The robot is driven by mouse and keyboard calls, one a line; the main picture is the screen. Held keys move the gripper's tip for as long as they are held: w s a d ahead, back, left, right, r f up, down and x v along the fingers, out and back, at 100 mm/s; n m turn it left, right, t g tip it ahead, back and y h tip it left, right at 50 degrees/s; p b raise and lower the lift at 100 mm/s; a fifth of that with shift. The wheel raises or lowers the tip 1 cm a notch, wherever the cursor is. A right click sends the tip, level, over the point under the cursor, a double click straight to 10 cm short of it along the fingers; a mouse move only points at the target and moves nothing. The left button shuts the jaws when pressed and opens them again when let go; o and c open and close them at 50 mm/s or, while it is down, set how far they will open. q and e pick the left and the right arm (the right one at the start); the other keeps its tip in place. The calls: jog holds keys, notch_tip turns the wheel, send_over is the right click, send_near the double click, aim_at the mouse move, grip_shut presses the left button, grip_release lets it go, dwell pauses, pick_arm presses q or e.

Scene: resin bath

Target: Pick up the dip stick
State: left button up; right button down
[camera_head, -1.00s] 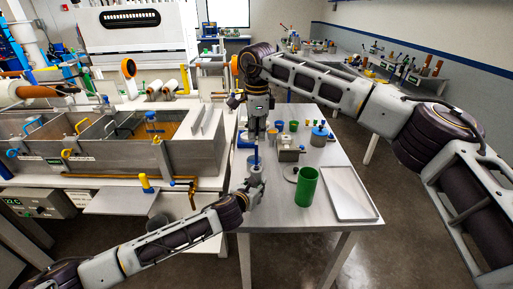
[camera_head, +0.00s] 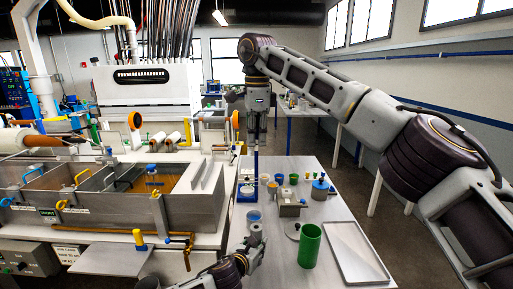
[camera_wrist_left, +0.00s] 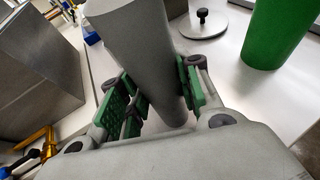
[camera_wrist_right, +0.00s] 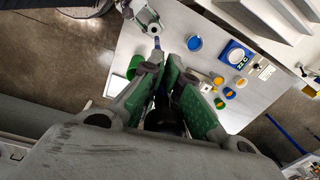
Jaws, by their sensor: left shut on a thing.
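The dip stick (camera_head: 256,168) is a thin dark-blue rod hanging upright below my right gripper (camera_head: 257,146). Its lower end is clear of the grey cylinder (camera_head: 254,236). In the right wrist view, my right gripper (camera_wrist_right: 166,68) has its green-padded fingers close around a dark part, with the blue dip stick (camera_wrist_right: 157,43) beyond their tips. My left gripper (camera_head: 246,262) is low, at the table's left edge. In the left wrist view, my left gripper (camera_wrist_left: 158,95) is shut on the grey cylinder (camera_wrist_left: 142,50), one pad on each side.
A green cup (camera_head: 309,246) and a flat metal tray (camera_head: 356,252) stand right of the cylinder. A round lid with a knob (camera_wrist_left: 203,22) lies near. Several small coloured cups stand behind. The metal bath (camera_head: 180,212) is at left.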

dwell(0.8)
pick_arm(q)
jog(key=o, duration=1.1)
jog(key=shift+v, duration=5.95)
jog(key=shift+a, duration=0.1)
